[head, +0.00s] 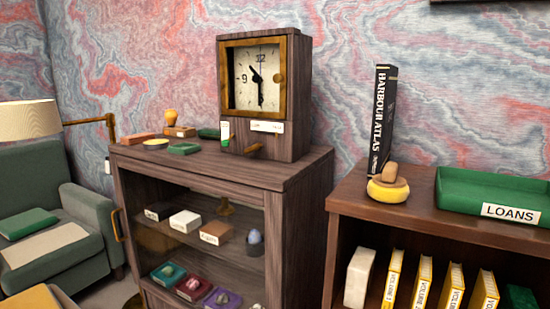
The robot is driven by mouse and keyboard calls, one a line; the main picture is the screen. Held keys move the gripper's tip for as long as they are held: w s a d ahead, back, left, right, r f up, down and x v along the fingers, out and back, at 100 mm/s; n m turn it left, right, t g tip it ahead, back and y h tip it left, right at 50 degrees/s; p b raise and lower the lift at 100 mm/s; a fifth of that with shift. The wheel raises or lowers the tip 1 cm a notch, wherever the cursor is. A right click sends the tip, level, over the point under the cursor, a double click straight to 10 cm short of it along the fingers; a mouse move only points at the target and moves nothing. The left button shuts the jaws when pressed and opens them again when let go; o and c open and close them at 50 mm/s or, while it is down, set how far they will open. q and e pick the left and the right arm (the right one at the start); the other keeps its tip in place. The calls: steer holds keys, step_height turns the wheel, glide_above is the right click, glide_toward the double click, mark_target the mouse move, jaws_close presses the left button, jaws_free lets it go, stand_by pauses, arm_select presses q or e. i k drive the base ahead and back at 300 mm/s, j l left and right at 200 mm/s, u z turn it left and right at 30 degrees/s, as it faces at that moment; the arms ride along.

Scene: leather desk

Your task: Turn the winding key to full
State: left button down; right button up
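A dark wooden clock (298,95) stands on top of a glass-fronted cabinet (300,175). Its dial (248,78) sits behind a brass-framed door (224,82) that looks closed, with a round knob (279,78) at its right. A short brown peg or handle (254,149) sticks out low on the clock's front; I cannot tell whether it is the winding key. A small white label (267,127) and a white and green marker (225,133) are on the lower front, too small to read. Neither of my grippers is in view.
Left of the clock, a stamp (170,118), a yellow dish (155,144) and green and reddish blocks lie on the cabinet top. Right, a lower bookcase (400,212) holds a black book (381,118), a yellow ring-shaped object (388,190) and a green LOANS tray (458,202). A green armchair (90,225) is at left.

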mark_target(257, 147)
steer(key=i+j+z, duration=0.1)
steer(key=j+z, duration=0.15)
steer(key=i+j+z, duration=0.1)
steer(key=j+z, duration=0.45)
steer(key=i+j, duration=0.05)
steer(key=j, duration=0.05)
